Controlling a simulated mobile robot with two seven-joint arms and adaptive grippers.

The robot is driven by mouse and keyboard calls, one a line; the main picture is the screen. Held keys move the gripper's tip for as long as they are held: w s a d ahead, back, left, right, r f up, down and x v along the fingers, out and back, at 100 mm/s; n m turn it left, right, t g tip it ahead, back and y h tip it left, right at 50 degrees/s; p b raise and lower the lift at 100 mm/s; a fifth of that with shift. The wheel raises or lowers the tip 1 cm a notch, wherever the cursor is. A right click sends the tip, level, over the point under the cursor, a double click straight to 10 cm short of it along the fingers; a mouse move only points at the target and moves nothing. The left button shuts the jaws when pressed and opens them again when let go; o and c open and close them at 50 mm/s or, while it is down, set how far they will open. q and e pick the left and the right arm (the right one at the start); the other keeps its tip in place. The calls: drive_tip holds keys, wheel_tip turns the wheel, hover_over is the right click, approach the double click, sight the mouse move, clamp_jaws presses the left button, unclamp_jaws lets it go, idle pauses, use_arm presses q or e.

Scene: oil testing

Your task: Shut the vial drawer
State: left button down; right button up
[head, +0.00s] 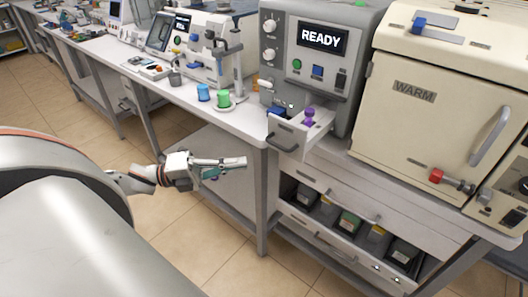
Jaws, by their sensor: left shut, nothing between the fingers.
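The vial drawer (289,139) sticks out from the base of the grey machine marked READY (322,70). Its front has a dark bar handle (281,142). A purple-topped item (309,117) and something blue (278,111) stand in or at the drawer. My left gripper (243,162) is shut and empty. My right gripper is not in view.
A cream oven marked WARM (414,120) stands right of the grey machine. Blue (203,92) and green (223,98) cups stand on the bench to the left. Dark bins (350,222) sit on the shelf below. The tiled floor (165,235) near my left arm is clear.

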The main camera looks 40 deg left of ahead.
use_arm(q)
drive_tip(key=w+d+r, duration=0.1)
drive_tip(key=w+d, duration=0.2)
drive_tip(key=w, duration=0.3)
drive_tip(key=shift+w+d+b, duration=0.3)
drive_tip(key=shift+w+b, duration=0.1)
drive_tip(key=shift+r, duration=0.1)
drive_tip(key=shift+w, duration=0.1)
